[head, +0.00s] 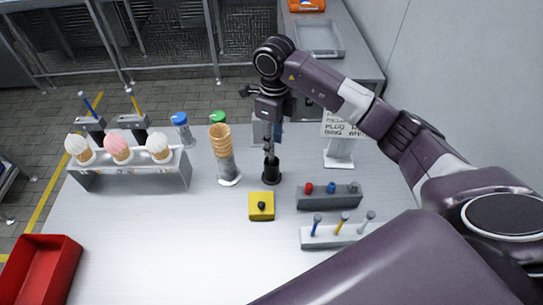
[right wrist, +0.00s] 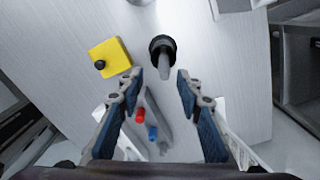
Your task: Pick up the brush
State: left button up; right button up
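A black round holder (head: 271,176) stands on the table with a grey, handle-like piece upright in it, which looks like the brush (right wrist: 165,70). The holder also shows in the right wrist view (right wrist: 162,44). Whether bristles sit inside it is hidden. My right gripper (right wrist: 162,76) is open, pointing down, with its fingertips either side of the grey handle and a gap on both sides. In the head view the right gripper (head: 269,148) is just above the holder. My left gripper is not in view.
A yellow block with a black knob (head: 261,213) lies close in front. A grey rack with coloured plugs (head: 328,203) is at the right, a cone stack (head: 221,140) at the left. A rack of ice-cream cones (head: 172,171) and a red bin (head: 40,270) are farther left.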

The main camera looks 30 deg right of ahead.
aim_at(272, 160)
jog(key=f+p, duration=0.1)
jog(key=f, duration=0.1)
jog(key=w+f+p, duration=0.1)
jog(key=f, duration=0.1)
jog(key=shift+a+f, duration=0.1)
jog(key=shift+f, duration=0.1)
jog(key=shift+f+p, duration=0.35)
jog(key=shift+f, duration=0.3)
grip_shut()
